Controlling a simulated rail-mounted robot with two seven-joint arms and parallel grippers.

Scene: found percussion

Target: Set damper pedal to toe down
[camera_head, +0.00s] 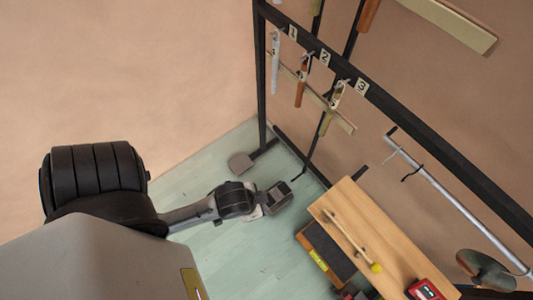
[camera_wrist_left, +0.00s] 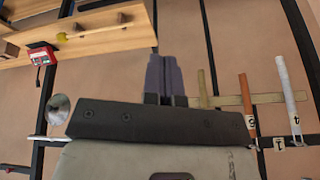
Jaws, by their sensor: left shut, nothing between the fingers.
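What looks like the damper pedal (camera_head: 328,247) is a dark plate on an orange-brown base with a yellow label, low beside the wooden bench in the head view. The bench hides part of it, and I cannot tell its tilt. My left gripper (camera_head: 280,196) is up and left of it, apart from it, above the green floor. In the left wrist view its fingers (camera_wrist_left: 165,75) are together with nothing between them. The pedal cannot be made out in that view. My right gripper is not in view.
The wooden bench (camera_head: 380,240) carries a yellow-headed mallet (camera_head: 350,240) and a red device (camera_head: 426,290). A black rack (camera_head: 400,107) with numbered hanging bars stands behind. A metal cymbal-like disc (camera_head: 486,268) is at the right. Green floor (camera_head: 200,170) is clear left of my gripper.

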